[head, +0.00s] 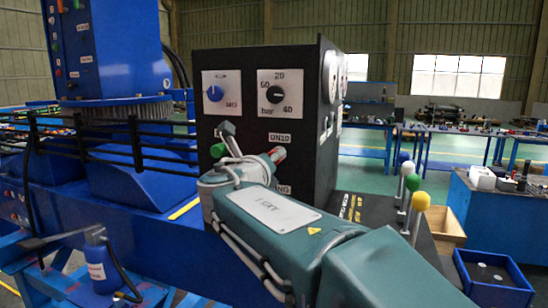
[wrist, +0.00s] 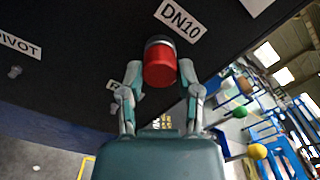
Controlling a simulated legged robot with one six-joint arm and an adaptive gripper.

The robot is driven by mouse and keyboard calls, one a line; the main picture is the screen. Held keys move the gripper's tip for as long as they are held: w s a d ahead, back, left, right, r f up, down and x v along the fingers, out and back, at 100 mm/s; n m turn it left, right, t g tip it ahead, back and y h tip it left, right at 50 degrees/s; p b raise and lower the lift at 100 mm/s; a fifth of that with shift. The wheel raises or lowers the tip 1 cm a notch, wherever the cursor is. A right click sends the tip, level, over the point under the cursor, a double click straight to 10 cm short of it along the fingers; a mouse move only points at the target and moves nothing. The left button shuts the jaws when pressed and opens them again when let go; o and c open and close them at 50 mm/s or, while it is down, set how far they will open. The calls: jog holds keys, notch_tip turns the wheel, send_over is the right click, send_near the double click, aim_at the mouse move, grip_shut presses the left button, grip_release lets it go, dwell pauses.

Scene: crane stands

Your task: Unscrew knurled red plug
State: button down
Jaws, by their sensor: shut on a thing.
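The red plug (wrist: 159,66) is a short red cylinder with a dark collar, seated against the black panel (wrist: 80,55) beside the DN10 label in the wrist view. My gripper (wrist: 160,74) has one finger on each side of the plug and is shut on it. In the head view a small part of the red plug (head: 277,154) shows just below the DN10 label, at the far end of my arm. My wrist and arm hide most of the fingers and the lower panel there.
The panel carries two dials (head: 280,93) above the plug. Levers with yellow (head: 421,201), green and blue-grey knobs stand to the right of my arm. A blue bin (head: 493,275) is at the lower right. A blue bottle (head: 100,262) stands at the lower left.

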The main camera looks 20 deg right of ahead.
jog(key=n, duration=0.5)
jog(key=shift+c, duration=1.1)
grip_release()
jog(key=shift+c, duration=0.8)
